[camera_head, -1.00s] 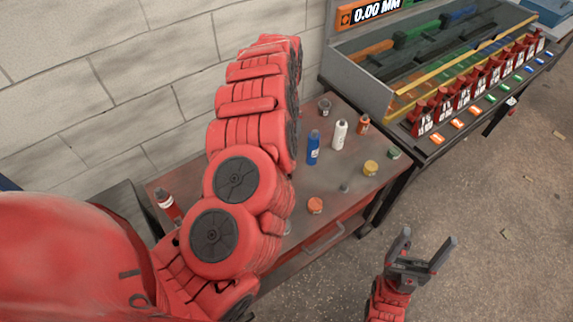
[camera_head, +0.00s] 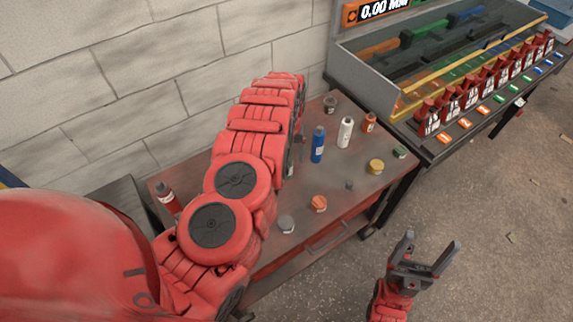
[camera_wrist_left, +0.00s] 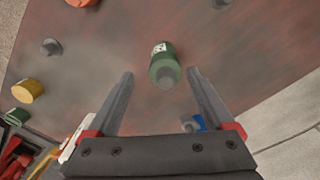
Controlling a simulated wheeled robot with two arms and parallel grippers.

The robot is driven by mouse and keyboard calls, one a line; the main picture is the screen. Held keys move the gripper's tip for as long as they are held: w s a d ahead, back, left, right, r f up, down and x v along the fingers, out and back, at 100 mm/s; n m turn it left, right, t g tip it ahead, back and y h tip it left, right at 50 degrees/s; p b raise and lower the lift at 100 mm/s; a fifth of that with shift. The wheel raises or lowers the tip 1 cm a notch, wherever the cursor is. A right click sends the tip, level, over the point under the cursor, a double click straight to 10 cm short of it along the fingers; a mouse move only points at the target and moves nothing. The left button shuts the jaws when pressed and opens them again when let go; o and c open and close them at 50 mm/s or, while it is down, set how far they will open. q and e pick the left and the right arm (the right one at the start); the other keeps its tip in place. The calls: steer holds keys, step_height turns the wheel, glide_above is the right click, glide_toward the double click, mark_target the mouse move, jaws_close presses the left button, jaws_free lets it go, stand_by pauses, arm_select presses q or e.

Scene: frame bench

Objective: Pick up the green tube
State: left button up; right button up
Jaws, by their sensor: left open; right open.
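The green tube (camera_wrist_left: 164,66) stands on the table in the left wrist view, its grey cap toward the camera. A sliver of green (camera_head: 290,166) beside my left arm in the head view may be the same tube. My left gripper (camera_wrist_left: 160,73) is open, one finger on each side of the tube in the picture, with visible gaps. I cannot tell how far above the tube the fingertips are. In the head view my left arm hides most of the left gripper. My right gripper (camera_head: 431,243) is open and empty over the floor, in front of the table.
A blue bottle (camera_head: 318,146), white bottle (camera_head: 345,133) and orange-red bottle (camera_head: 369,123) stand on the table near the tube. A red bottle (camera_head: 165,194) is at left. A wall is behind.

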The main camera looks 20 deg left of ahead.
arm_select(q)
steer(key=shift+s+a+f+p, duration=0.1)
steer(key=shift+a+f+p, duration=0.1)
steer(key=shift+f+p, duration=0.45)
steer(key=shift+s+a+f, duration=0.1)
steer(key=shift+a+f, duration=0.05)
steer(key=shift+f, duration=0.4)
steer(key=shift+s+a+f, duration=0.1)
steer(key=shift+f, duration=0.4)
steer(key=shift+w+d+f, duration=0.1)
steer(key=shift+d+f, duration=0.05)
steer(key=shift+f, duration=0.65)
jaws_close()
